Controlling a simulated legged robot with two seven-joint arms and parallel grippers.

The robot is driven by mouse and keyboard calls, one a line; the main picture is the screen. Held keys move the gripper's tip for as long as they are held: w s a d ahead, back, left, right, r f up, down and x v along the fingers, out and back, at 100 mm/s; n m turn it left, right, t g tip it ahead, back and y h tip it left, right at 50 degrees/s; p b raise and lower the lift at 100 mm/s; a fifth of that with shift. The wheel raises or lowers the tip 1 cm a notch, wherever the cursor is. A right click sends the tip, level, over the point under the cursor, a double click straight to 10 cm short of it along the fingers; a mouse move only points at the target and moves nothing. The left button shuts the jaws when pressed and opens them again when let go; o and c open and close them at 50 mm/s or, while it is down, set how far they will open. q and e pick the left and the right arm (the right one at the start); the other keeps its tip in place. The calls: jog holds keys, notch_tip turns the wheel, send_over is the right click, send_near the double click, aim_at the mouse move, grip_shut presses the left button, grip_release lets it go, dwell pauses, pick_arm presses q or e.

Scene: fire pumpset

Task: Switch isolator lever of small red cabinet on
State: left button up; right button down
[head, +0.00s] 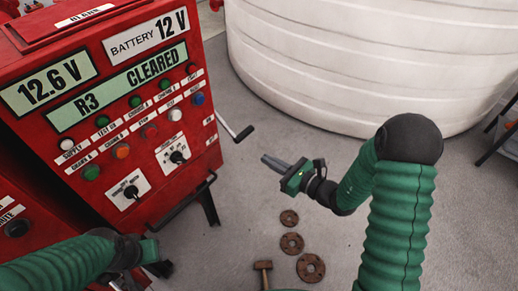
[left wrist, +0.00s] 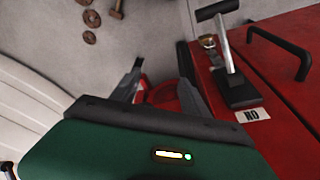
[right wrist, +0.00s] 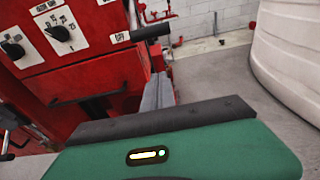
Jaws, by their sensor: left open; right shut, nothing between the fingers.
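A red cabinet (head: 60,130) with a labelled panel stands at the left of the head view. A lever with a black grip (head: 243,134) sticks out at its right side; the grip also shows in the right wrist view (right wrist: 152,32), near a label that seems to read OFF. My right gripper (head: 266,160) is shut and empty, apart from the grip and below it. My left gripper (head: 158,262) is open, low in front of the cabinet. In the left wrist view, a lever with a black base (left wrist: 238,92) stands on a red surface beside the left fingers. Which cabinet is the small one I cannot tell.
A black bar handle (head: 188,200) crosses the cabinet's lower front. Rusty flanges (head: 291,243) and a hammer (head: 263,268) lie on the grey floor. A large white tank (head: 370,70) fills the back.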

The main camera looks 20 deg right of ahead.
jog(key=w+a+r+p, duration=0.1)
jog(key=w+a+r, duration=0.1)
jog(key=w+a, duration=0.2)
jog(key=w, duration=0.2)
jog(key=shift+w+a+r, duration=0.35)
jog(key=shift+a+r, duration=0.05)
jog(key=shift+w, duration=0.1)
jog(key=shift+p, duration=0.35)
